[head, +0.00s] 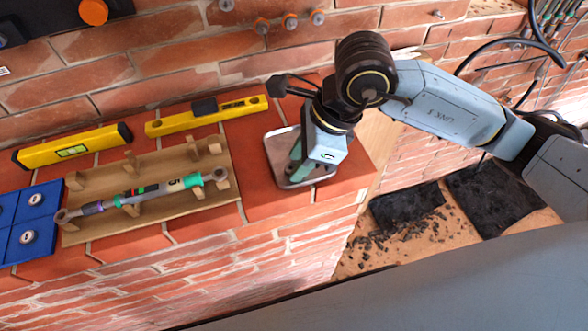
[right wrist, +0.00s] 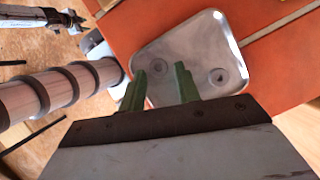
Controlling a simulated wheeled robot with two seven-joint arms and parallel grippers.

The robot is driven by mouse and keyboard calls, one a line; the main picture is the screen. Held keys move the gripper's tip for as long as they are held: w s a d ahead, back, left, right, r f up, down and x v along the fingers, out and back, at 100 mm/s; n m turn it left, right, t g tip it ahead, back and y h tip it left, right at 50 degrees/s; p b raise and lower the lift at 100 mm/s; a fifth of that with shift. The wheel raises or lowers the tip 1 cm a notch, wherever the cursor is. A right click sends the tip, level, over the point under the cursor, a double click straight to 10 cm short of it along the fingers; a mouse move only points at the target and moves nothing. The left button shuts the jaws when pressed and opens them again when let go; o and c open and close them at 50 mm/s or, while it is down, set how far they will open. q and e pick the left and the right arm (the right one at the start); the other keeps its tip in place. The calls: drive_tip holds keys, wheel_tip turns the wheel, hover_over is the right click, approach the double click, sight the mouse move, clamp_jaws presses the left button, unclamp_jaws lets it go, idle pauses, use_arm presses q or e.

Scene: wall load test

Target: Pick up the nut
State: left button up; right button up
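A shallow metal tray (head: 276,158) sits on the red brick ledge. It also shows in the right wrist view (right wrist: 205,38). A small round piece, seemingly the nut (right wrist: 217,75), lies in the tray's right part; a faint round mark shows near the fingertips. I cannot make out the nut in the head view, where my gripper covers much of the tray. My right gripper (head: 297,160) points down over the tray. Its green fingers (right wrist: 159,70) are apart with nothing gripped between them, left of the round piece. My left gripper is not in view.
A wooden rack (head: 85,228) with a torque wrench (head: 150,190) lies left of the tray. Two yellow levels (head: 205,116) (head: 72,147) lie behind it. The ledge ends right of the metal tray; the brick wall rises behind.

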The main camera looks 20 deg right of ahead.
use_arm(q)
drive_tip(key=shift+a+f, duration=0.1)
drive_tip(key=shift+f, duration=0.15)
use_arm(e)
drive_tip(key=shift+f, duration=0.25)
clamp_jaws()
